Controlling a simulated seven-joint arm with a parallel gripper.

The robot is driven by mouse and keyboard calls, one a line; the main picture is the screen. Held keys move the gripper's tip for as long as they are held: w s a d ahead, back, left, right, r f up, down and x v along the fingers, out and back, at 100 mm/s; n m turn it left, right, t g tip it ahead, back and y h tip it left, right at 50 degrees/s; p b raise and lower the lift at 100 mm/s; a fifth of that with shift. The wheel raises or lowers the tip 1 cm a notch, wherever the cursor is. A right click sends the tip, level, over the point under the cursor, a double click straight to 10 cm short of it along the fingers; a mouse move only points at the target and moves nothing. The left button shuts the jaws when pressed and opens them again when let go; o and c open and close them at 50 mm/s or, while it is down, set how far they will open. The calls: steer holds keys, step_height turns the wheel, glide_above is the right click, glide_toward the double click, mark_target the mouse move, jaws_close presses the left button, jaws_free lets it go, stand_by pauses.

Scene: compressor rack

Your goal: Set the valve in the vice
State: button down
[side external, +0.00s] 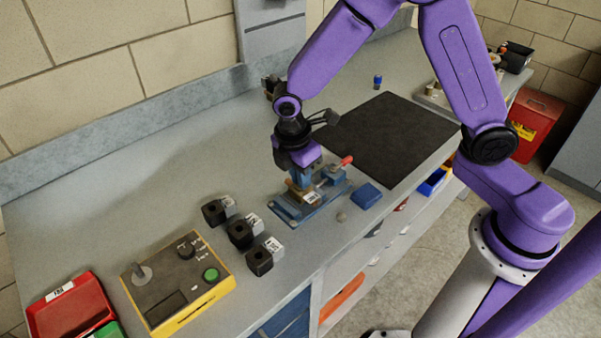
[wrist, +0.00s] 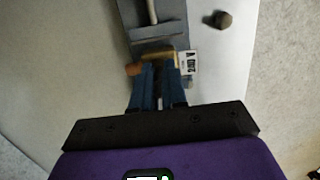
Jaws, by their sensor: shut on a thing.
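The vice (side external: 330,193) is a blue-grey fixture with a red-tipped handle, near the front edge of the bench. My gripper (side external: 302,186) points down at the vice with its blue fingers close together. It is shut on the valve (side external: 292,190), a small brass-coloured body with a white printed tag. In the wrist view the valve (wrist: 158,56) lies across the tips of my gripper (wrist: 160,67), against the near part of the vice (wrist: 155,32). The fingers hide part of the valve. I cannot tell whether it rests fully between the vice jaws.
Several black blocks with white tags (side external: 241,233) stand left of the vice. A yellow control box (side external: 178,280) and a red bin (side external: 68,305) are further left. A blue block (side external: 367,195) and a small nut (side external: 341,217) lie nearby. A dark mat (side external: 390,135) lies behind.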

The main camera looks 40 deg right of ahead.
steer(key=shift+f, duration=0.65)
stand_by(0.3)
steer(key=c, duration=0.7)
jaws_free()
steer(key=shift+r, duration=3.45)
